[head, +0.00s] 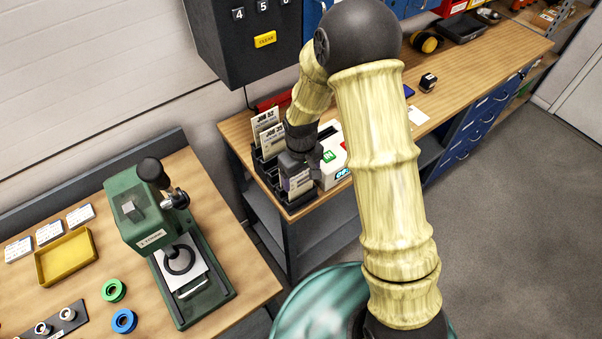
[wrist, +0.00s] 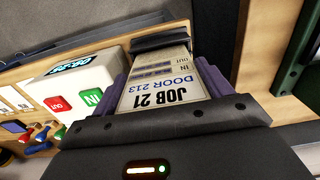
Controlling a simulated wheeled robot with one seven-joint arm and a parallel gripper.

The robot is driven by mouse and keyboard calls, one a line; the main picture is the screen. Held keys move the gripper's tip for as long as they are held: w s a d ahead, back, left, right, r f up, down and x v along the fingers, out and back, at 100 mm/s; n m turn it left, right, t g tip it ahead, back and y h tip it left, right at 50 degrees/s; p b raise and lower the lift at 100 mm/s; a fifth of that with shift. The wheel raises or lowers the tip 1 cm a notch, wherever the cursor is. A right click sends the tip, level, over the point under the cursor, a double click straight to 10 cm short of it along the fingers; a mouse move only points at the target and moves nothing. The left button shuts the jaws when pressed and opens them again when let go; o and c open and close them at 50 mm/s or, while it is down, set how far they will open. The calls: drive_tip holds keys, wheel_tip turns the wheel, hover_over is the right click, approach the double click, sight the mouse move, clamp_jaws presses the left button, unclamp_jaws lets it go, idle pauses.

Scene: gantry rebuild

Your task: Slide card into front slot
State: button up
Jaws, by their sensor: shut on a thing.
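My gripper (head: 299,166) is shut on a white card (wrist: 165,82) that reads JOB 21, DOOR 213. The card lies between the purple finger pads in the wrist view, with its far end at a dark rack part (wrist: 160,40). In the head view the black card rack (head: 268,172) stands at the bench's left end, and my gripper is over its front end. The held card (head: 298,184) shows low at the front of the rack. How deep it sits in the front slot cannot be told. Other job cards (head: 267,128) stand upright in slots behind.
A white box (wrist: 75,92) with a green IN and a red OUT button stands right beside the rack; it also shows in the head view (head: 331,172). A black keypad box (head: 250,45) hangs above. A green press (head: 165,235) stands on the left table.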

drive_tip(key=shift+f, duration=0.4)
drive_tip(key=o, duration=1)
drive_tip(key=shift+c, duration=0.2)
wheel_tip(320, 180, up, 17)
drive_tip(key=b, duration=0.4)
drive_tip(key=shift+r, duration=0.2)
drive_tip(key=shift+d, duration=0.1)
